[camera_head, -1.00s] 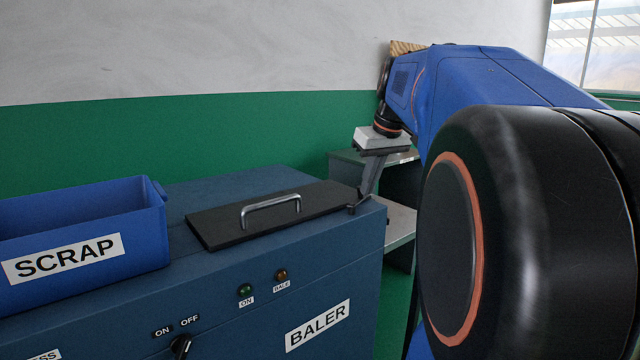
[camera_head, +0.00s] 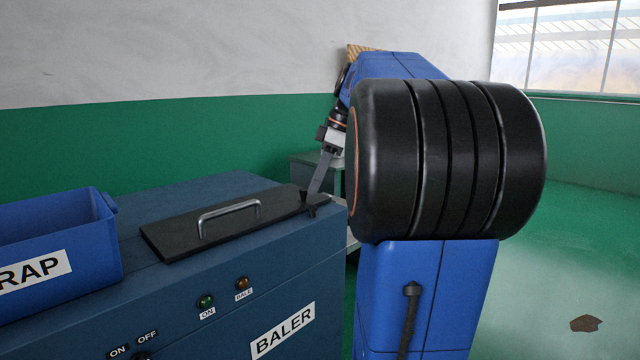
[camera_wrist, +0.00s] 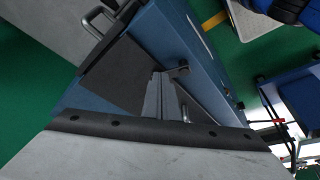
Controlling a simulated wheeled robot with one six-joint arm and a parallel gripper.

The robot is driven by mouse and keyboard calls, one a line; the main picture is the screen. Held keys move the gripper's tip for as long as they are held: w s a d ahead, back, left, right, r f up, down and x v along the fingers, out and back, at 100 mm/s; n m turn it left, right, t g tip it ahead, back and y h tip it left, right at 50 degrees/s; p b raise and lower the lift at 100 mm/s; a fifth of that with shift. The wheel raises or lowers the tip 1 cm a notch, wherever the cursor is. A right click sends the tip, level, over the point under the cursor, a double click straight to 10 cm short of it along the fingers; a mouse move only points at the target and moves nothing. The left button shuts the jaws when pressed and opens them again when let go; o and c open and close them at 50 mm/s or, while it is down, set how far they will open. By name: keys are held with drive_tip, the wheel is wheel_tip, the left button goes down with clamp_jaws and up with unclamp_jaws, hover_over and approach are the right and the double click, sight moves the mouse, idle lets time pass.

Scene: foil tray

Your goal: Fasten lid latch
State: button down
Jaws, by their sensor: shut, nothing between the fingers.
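The dark flat lid (camera_head: 218,220) with a metal bar handle (camera_head: 229,216) lies flat on top of the blue baler (camera_head: 250,290). A small black latch (camera_head: 310,209) sits at the lid's right end, near the baler's front right corner. My gripper (camera_head: 314,191) is shut and points down at the latch, its tips close beside it; I cannot tell whether they touch. In the wrist view, the shut fingers (camera_wrist: 158,76) reach over the lid's edge, with the latch (camera_wrist: 181,69) just right of the tips. The fingers hold nothing.
A blue scrap bin (camera_head: 60,240) stands left of the lid. A grey shelf unit (camera_head: 303,168) stands behind.

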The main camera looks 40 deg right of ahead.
drive_tip(key=shift+w+a, duration=0.25)
drive_tip(key=shift+w, duration=0.05)
drive_tip(key=shift+w+a, duration=0.15)
drive_tip(key=shift+a, duration=0.05)
idle(0.7)
